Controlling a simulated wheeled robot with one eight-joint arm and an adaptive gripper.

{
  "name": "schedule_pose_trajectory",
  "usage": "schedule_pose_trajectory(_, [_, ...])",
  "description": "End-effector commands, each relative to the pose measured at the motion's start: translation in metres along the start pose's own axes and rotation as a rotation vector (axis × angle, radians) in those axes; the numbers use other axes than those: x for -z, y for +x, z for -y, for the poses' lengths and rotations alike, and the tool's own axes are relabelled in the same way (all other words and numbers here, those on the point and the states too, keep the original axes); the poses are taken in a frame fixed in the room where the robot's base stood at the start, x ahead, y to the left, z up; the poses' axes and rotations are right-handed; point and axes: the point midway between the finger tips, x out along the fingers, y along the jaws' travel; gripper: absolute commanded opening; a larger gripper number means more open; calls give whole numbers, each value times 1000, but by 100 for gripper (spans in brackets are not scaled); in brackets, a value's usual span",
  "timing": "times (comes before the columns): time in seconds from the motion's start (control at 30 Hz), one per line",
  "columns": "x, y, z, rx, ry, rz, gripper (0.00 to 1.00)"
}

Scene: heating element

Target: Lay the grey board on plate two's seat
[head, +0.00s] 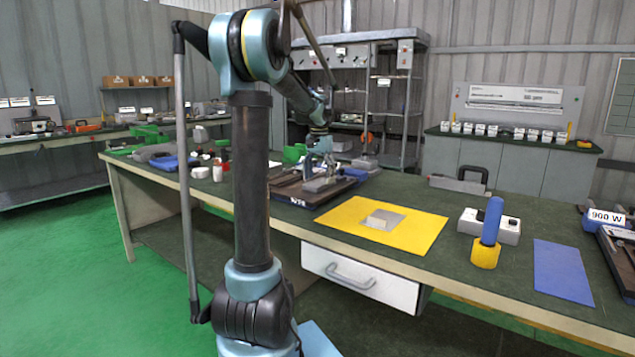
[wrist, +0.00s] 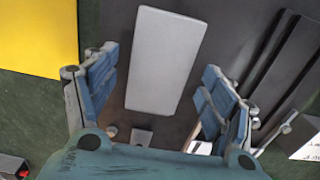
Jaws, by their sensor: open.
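A light grey board (wrist: 165,60) lies on a dark brown surface between and beyond my fingers in the wrist view. In the head view the grey board (head: 320,184) shows on a dark-topped plate with a blue base (head: 292,199). A small white label on this plate is too small to read surely, so I cannot tell whether it is plate two. My gripper (wrist: 158,68) is open, its two blue fingers either side of the board's near part and apart from it. In the head view my gripper (head: 321,158) is just above the plate; its fingertips are hard to make out.
Further right are a white switch box (head: 490,226), a blue-handled tool in a yellow holder (head: 489,235), a blue mat (head: 563,275) and a unit labelled 960 W (head: 607,217). Dark bars (wrist: 283,70) stand right of the board.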

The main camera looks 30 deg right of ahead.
Motion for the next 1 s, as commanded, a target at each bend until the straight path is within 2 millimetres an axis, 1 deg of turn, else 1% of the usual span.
schedule_pose_trajectory(0.3, [0,-59,-1,0,1,0,76])
schedule_pose_trajectory(0.5, [0,-90,-1,0,1,0,76])
schedule_pose_trajectory(0.7, [0,-105,-1,0,1,0,76])
schedule_pose_trajectory(0.87, [-1,-107,0,0,-1,0,76])
schedule_pose_trajectory(0.93, [-7,-106,2,1,-13,-2,76])
schedule_pose_trajectory(1.0, [-21,-105,8,2,-40,-5,76])
